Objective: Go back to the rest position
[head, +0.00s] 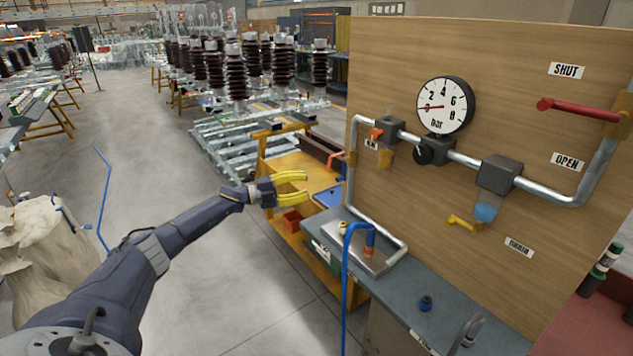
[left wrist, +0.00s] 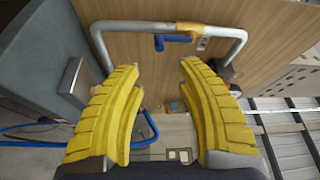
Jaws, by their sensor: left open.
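My left gripper (head: 305,185) has yellow fingers. In the head view it is held out in front of the wooden panel (head: 440,60), to the left of its pipework. The fingers are apart with nothing between them. The left wrist view also shows the gripper (left wrist: 159,68) spread and empty, facing the panel (left wrist: 130,15) and a grey pipe (left wrist: 112,25) with a blue handle (left wrist: 174,40). My left arm is stretched forward from the lower left of the head view. My right gripper is not in view.
The panel carries a pressure gauge (head: 445,105) with its needle near zero, a red lever (head: 580,108) and a yellow handle (head: 461,222). A blue hose (head: 345,285) hangs by the grey bench (head: 395,290). A yellow-orange cart (head: 285,165) stands behind my gripper. Open floor (head: 150,130) lies left.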

